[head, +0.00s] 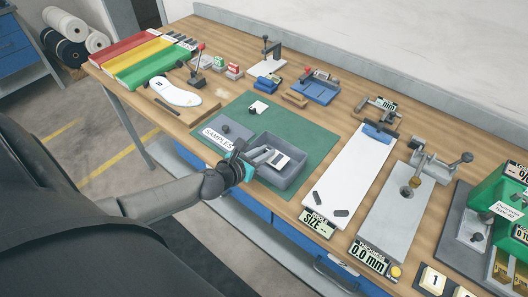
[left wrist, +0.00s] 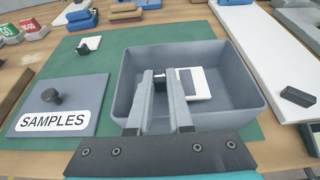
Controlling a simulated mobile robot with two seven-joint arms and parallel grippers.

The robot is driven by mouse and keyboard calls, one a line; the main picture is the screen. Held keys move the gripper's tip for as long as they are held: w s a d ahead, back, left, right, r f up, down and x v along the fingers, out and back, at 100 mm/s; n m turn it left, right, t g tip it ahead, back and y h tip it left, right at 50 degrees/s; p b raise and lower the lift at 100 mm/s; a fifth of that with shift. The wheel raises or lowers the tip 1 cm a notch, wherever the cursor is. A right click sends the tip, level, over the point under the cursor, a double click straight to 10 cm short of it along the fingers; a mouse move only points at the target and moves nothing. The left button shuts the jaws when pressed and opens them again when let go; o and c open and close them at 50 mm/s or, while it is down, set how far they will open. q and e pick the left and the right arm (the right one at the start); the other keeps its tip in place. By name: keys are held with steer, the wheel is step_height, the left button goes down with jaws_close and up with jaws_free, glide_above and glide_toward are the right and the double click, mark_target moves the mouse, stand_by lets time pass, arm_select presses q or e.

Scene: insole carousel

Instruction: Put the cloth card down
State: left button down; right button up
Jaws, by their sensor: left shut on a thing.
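The cloth card (head: 282,160) is white with a dark grey patch and sits inside the grey tray (head: 299,172). In the left wrist view the card (left wrist: 203,84) reaches out to the right of my fingers. My left gripper (left wrist: 168,82) is shut on its dark tab, within the walls of the tray (left wrist: 245,103); the fingers hide part of the card. I cannot tell whether the card touches the tray floor. In the head view my left gripper (head: 262,155) comes over the tray's left side. My right gripper is not in view.
A grey lid (left wrist: 62,98) with a knob and a SAMPLES label lies left of the tray on the green mat (head: 312,137). Another white card (head: 259,106) lies farther back on the mat. A long white board (head: 350,170) stands to the right.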

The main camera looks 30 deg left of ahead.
arm_select(q)
steer(key=c, duration=0.8)
jaws_free()
steer(key=shift+s+f, duration=0.2)
steer(key=shift+f, duration=0.25)
steer(key=shift+c, duration=0.2)
steer(key=shift+d+f, duration=0.1)
steer(key=shift+s, duration=0.1)
steer(key=shift+r+p, duration=0.4)
steer(key=shift+r, duration=0.2)
steer(key=shift+s+r, duration=0.2)
steer(key=p+v, duration=0.1)
steer(key=v, duration=1)
steer(key=shift+r, duration=0.4)
